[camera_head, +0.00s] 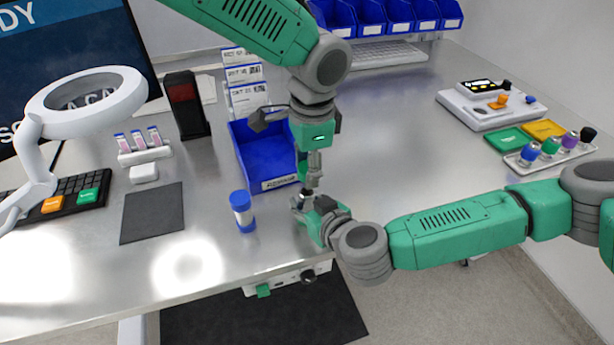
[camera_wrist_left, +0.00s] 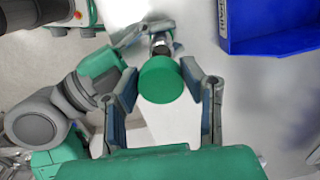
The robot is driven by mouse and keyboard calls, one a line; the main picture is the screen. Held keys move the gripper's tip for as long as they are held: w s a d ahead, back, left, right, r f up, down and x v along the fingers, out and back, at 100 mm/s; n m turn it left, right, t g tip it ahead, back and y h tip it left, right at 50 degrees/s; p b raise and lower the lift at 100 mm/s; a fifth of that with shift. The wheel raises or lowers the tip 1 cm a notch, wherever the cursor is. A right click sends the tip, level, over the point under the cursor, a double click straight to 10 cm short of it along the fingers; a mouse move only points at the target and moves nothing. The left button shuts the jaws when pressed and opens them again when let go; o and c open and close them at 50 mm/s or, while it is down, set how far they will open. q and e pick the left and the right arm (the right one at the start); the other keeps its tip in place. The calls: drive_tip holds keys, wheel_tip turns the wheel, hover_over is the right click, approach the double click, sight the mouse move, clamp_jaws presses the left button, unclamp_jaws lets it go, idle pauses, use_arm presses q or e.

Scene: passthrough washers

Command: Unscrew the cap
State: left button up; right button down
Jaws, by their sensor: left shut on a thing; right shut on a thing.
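A round green cap (camera_wrist_left: 160,80) sits between the two fingers of my left gripper (camera_wrist_left: 162,84) in the left wrist view. A small dark and silver part (camera_wrist_left: 161,44) shows just beyond the cap, by my right gripper's fingers. In the head view my left gripper (camera_head: 314,182) points down, shut, directly above my right gripper (camera_head: 308,208). My right gripper is shut on the small part near the table's front edge. The fingers hide most of the held pieces there, and I cannot tell how far the cap is turned.
A blue bin (camera_head: 262,158) stands close left of my left gripper. A blue-capped bottle (camera_head: 242,210) stands left of my right gripper. A dark mat (camera_head: 152,213) and a magnifier lamp (camera_head: 90,100) are further left. The tabletop (camera_head: 400,140) right of the grippers is clear.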

drive_tip(key=c, duration=1.3)
unclamp_jaws()
drive_tip(key=shift+o, duration=0.2)
